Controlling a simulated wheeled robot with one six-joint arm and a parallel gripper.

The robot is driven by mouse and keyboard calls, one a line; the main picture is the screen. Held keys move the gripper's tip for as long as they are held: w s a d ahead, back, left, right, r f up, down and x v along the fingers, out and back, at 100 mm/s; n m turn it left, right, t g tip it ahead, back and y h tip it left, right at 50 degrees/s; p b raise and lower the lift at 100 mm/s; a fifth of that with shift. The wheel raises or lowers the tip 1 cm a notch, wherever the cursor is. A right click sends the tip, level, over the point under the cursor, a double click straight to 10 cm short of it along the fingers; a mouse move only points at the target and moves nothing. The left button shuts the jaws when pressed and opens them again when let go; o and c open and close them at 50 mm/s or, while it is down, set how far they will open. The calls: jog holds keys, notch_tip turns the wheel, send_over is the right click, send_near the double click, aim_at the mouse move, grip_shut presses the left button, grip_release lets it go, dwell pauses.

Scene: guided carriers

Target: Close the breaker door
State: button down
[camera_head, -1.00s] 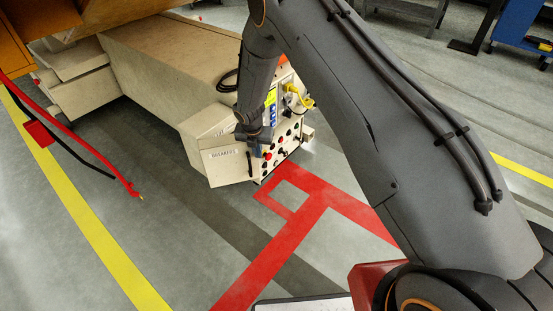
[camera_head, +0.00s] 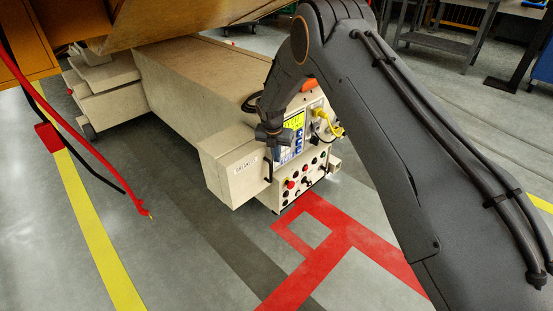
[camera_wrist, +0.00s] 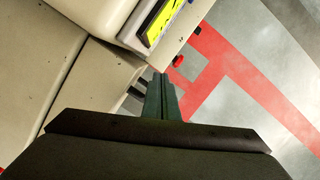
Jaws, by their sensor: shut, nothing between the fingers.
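The breaker door (camera_head: 243,182) is the beige front panel labelled BREAKERS on the box at the left of the carrier's control end. It looks flush or nearly flush with its box; a small gap cannot be ruled out. Its dark handle (camera_head: 267,169) is at the right edge of the door. My gripper (camera_head: 276,151) is just above and right of the handle, by the control panel. In the wrist view my gripper (camera_wrist: 163,78) has its fingers together and empty, beside a dark handle-like piece (camera_wrist: 138,89). Contact with the door cannot be told.
The control panel (camera_head: 294,190) with knobs and buttons is right of the door. A yellow-lit display (camera_head: 295,121) and a yellow plug with cable (camera_head: 336,130) are above it. A red cable (camera_head: 90,138) hangs at left. The floor in front is clear, with red markings (camera_head: 312,262).

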jog(key=shift+s+d, duration=0.1)
jog(key=s+d+r+m+p, duration=0.1)
jog(key=s+d+r+m, duration=0.25)
jog(key=r, duration=0.35)
jog(key=s+d+r+m+p, duration=0.1)
jog(key=s+d+r+m, duration=0.1)
jog(key=s+r, duration=0.3)
jog(key=s+d+r+m+p, duration=0.1)
jog(key=s+d+r+m, duration=0.15)
jog(key=r, duration=0.55)
jog(key=s+d+r+m+g, duration=0.1)
jog(key=s+d+r+m, duration=0.25)
jog(key=s+m, duration=0.65)
jog(key=s+d+r+m+g+y+p, duration=0.1)
jog(key=s+d+r+m, duration=0.35)
jog(key=s, duration=0.95)
jog(key=s+d+r+m+g, duration=0.15)
jog(key=s+r+m, duration=0.35)
jog(key=s+m, duration=0.55)
jog(key=s+d+r+p, duration=0.1)
jog(key=d+r+p, duration=0.4)
jog(key=p, duration=0.8)
jog(key=d, duration=0.3)
jog(key=shift+s+r+m+t, duration=0.2)
jog(key=shift+r+m+t, duration=0.1)
jog(key=shift+r+t, duration=0.1)
